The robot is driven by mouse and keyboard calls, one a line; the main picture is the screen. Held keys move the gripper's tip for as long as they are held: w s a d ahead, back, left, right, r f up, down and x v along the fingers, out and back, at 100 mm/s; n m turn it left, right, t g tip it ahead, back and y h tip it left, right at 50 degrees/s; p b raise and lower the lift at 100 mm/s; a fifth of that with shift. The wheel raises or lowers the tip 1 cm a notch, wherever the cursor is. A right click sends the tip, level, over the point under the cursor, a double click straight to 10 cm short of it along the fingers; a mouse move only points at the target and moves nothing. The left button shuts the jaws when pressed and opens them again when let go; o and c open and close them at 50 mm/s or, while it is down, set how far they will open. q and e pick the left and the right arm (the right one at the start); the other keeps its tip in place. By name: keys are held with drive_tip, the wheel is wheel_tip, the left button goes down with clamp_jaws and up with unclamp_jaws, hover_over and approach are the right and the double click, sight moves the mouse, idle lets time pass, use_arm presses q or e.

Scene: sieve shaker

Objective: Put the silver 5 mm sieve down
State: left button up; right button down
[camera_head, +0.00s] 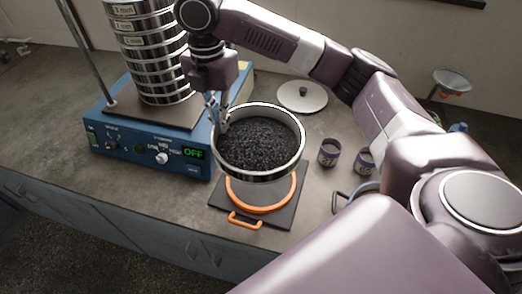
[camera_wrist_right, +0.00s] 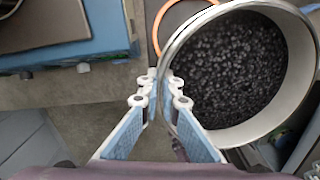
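The silver sieve (camera_head: 262,174) is full of dark granules and looks roughly level. It is over a black mat (camera_head: 222,203) with an orange ring (camera_head: 262,208) and an orange handle; whether it rests on anything is hard to tell. My right gripper (camera_head: 222,122) is at the sieve's left rim. In the right wrist view, its fingertips (camera_wrist_right: 162,88) close around the wall of the sieve (camera_wrist_right: 180,48), one on each side. No size label shows on this sieve. My left gripper is not in view.
A blue shaker (camera_head: 130,150) with a tall sieve stack (camera_head: 158,60) stands left, its display reading OFF. A round lid (camera_head: 302,97) lies behind the sieve. Two small dark cups (camera_head: 329,152) (camera_head: 364,161) stand right. My right arm spans the right side. Counter front left is clear.

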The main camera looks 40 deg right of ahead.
drive_tip(key=f+n, duration=0.1)
drive_tip(key=f, duration=0.5)
drive_tip(key=f+n+p, duration=0.1)
drive_tip(key=f, duration=0.6)
drive_tip(key=w+f+n+p, duration=0.1)
drive_tip(key=f+n, duration=0.1)
drive_tip(key=f, duration=0.5)
drive_tip(key=shift+w+d+f, duration=0.1)
drive_tip(key=shift+d+f, duration=0.1)
drive_tip(key=shift+f, duration=0.05)
drive_tip(key=c, duration=2.2)
unclamp_jaws()
drive_tip(key=shift+f, duration=0.1)
drive_tip(key=shift+o, duration=0.2)
wheel_tip(320, 180, up, 12)
drive_tip(key=shift+a+r+b, duration=0.15)
drive_tip(key=shift+b, duration=0.85)
